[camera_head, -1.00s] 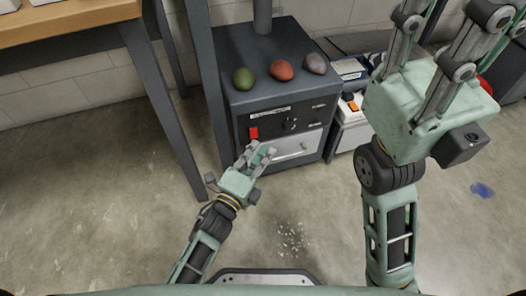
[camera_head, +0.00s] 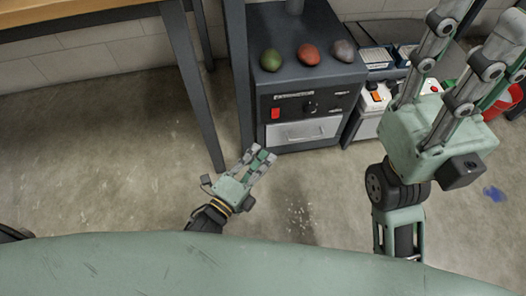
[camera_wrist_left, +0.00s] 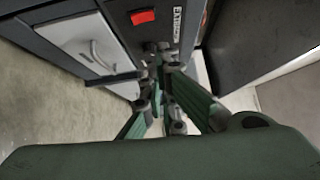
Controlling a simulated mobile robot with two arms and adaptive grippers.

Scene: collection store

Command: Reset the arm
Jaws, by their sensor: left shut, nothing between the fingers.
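My left gripper (camera_head: 260,158) is shut and empty, held above the floor in front of the dark cabinet (camera_head: 350,80). In the left wrist view, its fingers (camera_wrist_left: 165,80) come together in front of the cabinet's control panel, with nothing between them. My right gripper (camera_head: 480,35) is raised at the upper right of the head view. Its finger links stand apart, but the fingertips run out of the top of the frame.
A green (camera_head: 271,60), a red (camera_head: 308,53) and a grey-brown egg-shaped object (camera_head: 344,50) lie on the cabinet. Its front has a red switch (camera_head: 276,113) and a pale drawer (camera_head: 303,131). A wooden table (camera_head: 70,18) stands left. A red bucket (camera_head: 497,103) and blue spot (camera_head: 494,194) are right.

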